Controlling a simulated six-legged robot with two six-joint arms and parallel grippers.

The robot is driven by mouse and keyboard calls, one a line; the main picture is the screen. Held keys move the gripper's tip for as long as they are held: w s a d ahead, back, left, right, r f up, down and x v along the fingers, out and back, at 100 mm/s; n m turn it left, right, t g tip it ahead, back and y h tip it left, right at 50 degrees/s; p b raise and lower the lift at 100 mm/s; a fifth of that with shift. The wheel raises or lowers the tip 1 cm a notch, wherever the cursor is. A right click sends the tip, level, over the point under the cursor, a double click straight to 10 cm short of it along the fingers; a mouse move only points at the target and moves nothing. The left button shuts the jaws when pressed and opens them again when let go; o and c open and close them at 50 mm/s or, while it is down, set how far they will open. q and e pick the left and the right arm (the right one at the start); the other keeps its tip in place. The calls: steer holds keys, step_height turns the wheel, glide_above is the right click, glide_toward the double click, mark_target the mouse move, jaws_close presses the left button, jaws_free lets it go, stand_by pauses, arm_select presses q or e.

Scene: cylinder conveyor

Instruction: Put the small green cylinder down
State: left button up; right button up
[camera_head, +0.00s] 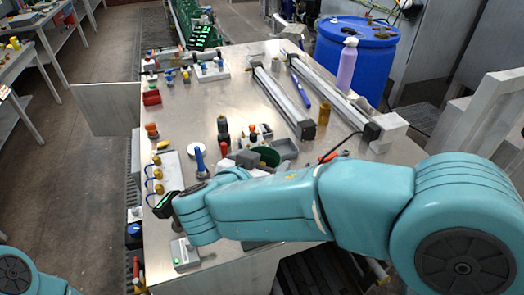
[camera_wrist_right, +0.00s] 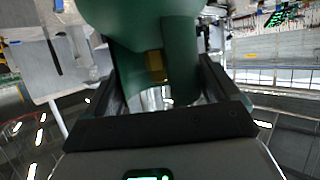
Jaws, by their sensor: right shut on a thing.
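The small green cylinder (camera_head: 266,156) is dark green and shows as a round end just beyond my right wrist in the head view. In the right wrist view the green cylinder (camera_wrist_right: 180,62) is large and close, between the two dark fingers. My right gripper (camera_head: 256,160) is shut on it; it also shows in the right wrist view (camera_wrist_right: 160,85). My forearm hides much of the gripper and of the surface below, so I cannot tell whether the cylinder touches anything. Only a teal part of my left arm shows at the lower left; its gripper is not in view.
The metal table (camera_head: 200,115) has clear room at its left middle. Two long rails (camera_head: 285,98) run behind. A blue barrel (camera_head: 355,60) and a lilac bottle (camera_head: 347,65) are at the back right.

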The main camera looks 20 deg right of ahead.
steer(key=shift+w, duration=0.1)
steer(key=shift+b, duration=0.3)
steer(key=o, duration=1.8)
steer(key=shift+f, duration=0.1)
steer(key=shift+r+p, duration=0.2)
steer(key=shift+p, duration=0.1)
steer(key=shift+s+a, duration=0.25)
steer(key=b+v, duration=0.3)
steer(key=v, duration=0.8)
steer(key=shift+s+a+r+b, duration=0.1)
steer(key=shift+s+r+b, duration=0.1)
steer(key=shift+b, duration=0.2)
